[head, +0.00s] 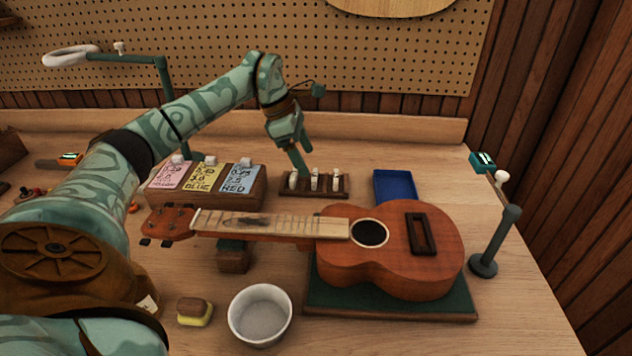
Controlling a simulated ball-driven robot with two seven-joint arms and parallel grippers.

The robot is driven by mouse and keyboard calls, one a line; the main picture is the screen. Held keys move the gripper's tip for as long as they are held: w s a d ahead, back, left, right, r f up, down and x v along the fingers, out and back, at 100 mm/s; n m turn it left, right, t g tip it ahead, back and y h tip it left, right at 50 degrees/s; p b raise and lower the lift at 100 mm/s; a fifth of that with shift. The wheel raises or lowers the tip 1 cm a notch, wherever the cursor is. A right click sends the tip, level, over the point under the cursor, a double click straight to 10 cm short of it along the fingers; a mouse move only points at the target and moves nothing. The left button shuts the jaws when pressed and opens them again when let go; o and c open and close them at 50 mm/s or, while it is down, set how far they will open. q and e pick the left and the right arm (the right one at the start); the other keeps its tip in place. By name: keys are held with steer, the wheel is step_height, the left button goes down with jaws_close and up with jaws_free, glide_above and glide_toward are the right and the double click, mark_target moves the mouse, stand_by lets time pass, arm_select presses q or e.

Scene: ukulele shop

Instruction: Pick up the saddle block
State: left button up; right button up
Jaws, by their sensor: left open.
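A small dark wooden block (343,186) holding several upright white pieces stands at the back of the bench; it looks like the saddle block. My left gripper (305,163) is open and points down just above and behind this block, near its left half. One green finger overlaps the block's back edge in the picture, and I cannot tell whether it touches. The gripper appears empty. My right gripper is not in view.
A wooden holder (235,199) with pink, yellow and blue cards stands left of the block. A blue tray (395,186) is to its right. In front lie a ukulele (390,270) on a green mat and a white bowl (260,314). A dark post (497,240) stands right.

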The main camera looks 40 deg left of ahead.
mark_target(314, 174)
arm_select(q)
steer(key=b+x, duration=0.1)
steer(key=x, duration=0.4)
steer(key=shift+s+d+b, duration=0.1)
steer(key=shift+d+b, duration=0.05)
steer(key=shift+b, duration=0.25)
steer(key=shift+r, duration=0.1)
steer(key=c, duration=1.1)
steer(key=shift+o, duration=0.2)
